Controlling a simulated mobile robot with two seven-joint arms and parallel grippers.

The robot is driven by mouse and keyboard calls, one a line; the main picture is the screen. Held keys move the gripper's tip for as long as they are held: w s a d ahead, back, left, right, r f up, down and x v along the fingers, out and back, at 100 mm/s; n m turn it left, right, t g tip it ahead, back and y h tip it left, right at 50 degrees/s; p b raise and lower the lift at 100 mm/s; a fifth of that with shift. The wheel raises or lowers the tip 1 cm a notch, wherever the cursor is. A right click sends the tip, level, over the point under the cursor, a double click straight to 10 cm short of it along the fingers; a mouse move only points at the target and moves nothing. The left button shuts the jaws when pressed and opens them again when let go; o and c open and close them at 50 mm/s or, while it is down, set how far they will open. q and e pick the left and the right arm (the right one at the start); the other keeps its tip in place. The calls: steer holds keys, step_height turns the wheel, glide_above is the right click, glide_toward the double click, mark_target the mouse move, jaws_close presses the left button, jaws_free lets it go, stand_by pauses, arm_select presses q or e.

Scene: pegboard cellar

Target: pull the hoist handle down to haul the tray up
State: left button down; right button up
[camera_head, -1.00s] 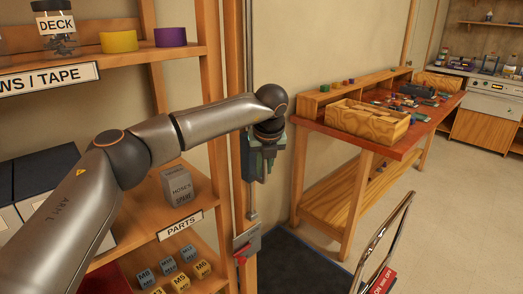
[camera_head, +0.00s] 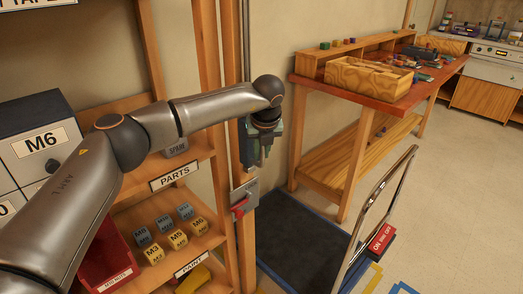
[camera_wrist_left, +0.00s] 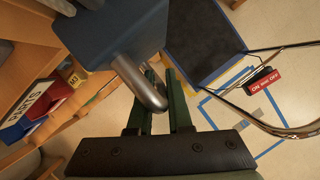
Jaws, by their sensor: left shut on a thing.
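My left gripper (camera_head: 262,152) is at the wooden post, a little above a grey plate with a red lever (camera_head: 240,208). In the left wrist view, its green fingers (camera_wrist_left: 161,98) are shut on the hoist handle (camera_wrist_left: 143,82), a bent grey metal bar. The bar comes out of a blue-grey block (camera_wrist_left: 112,35). In the head view the handle is mostly hidden by the gripper, and the block (camera_head: 246,145) shows against the post. I cannot make out the hoist's tray in either view. My right gripper is not in view.
A shelf with labelled cubes (camera_head: 170,238) and a red bin (camera_head: 105,258) stands left of the post. A dark platform (camera_head: 300,240) lies on the floor to the right, with a metal push handle (camera_head: 385,208) nearby. A workbench (camera_head: 350,85) stands behind.

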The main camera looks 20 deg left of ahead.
arm_select(q)
steer(key=c, duration=1.1)
jaws_free()
steer(key=shift+w+a+f, duration=0.15)
steer(key=shift+w, duration=0.05)
steer(key=shift+o, duration=1.3)
steer(key=v, duration=1.2)
steer(key=shift+s+r+p, duration=0.25)
steer(key=shift+p, duration=0.05)
